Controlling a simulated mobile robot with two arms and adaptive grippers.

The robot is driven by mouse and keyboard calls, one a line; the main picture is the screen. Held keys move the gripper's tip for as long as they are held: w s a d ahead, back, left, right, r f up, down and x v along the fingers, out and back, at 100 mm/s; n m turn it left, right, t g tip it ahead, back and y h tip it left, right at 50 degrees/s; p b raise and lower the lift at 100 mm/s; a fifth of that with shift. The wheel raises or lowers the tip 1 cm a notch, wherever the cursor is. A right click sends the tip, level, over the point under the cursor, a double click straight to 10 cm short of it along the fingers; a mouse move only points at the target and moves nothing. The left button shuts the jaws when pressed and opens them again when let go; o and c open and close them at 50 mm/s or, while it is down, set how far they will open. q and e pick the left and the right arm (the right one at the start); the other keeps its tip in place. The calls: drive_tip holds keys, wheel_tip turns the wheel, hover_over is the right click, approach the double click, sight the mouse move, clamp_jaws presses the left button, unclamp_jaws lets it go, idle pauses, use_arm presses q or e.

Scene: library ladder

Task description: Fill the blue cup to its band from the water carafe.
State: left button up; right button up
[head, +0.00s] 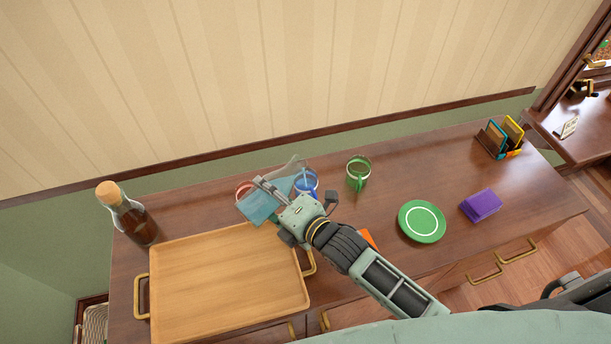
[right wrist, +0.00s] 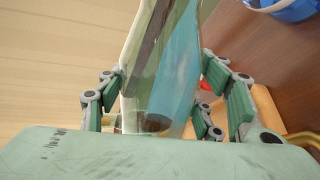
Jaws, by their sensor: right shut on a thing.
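My right gripper (head: 282,190) is shut on the water carafe (head: 260,208), a clear glass vessel with blue-tinted water. In the right wrist view the carafe (right wrist: 172,80) stands between the green finger pads of the gripper (right wrist: 165,90). The carafe looks tilted in the head view, its narrower end toward the upper right, behind the gripper. The blue cup (head: 308,181) stands on the desk just right of the carafe, partly hidden by the gripper. Its edge shows at the top right of the wrist view (right wrist: 290,9). I cannot make out its band, its water level or any stream. My left gripper is out of view.
A red cup (head: 242,188) is partly hidden behind the carafe. A wooden tray (head: 215,300) and corked bottle (head: 132,220) are left. An orange item (head: 369,239) lies by my arm.

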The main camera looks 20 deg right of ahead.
drive_tip(key=shift+r, duration=0.25)
idle(1.2)
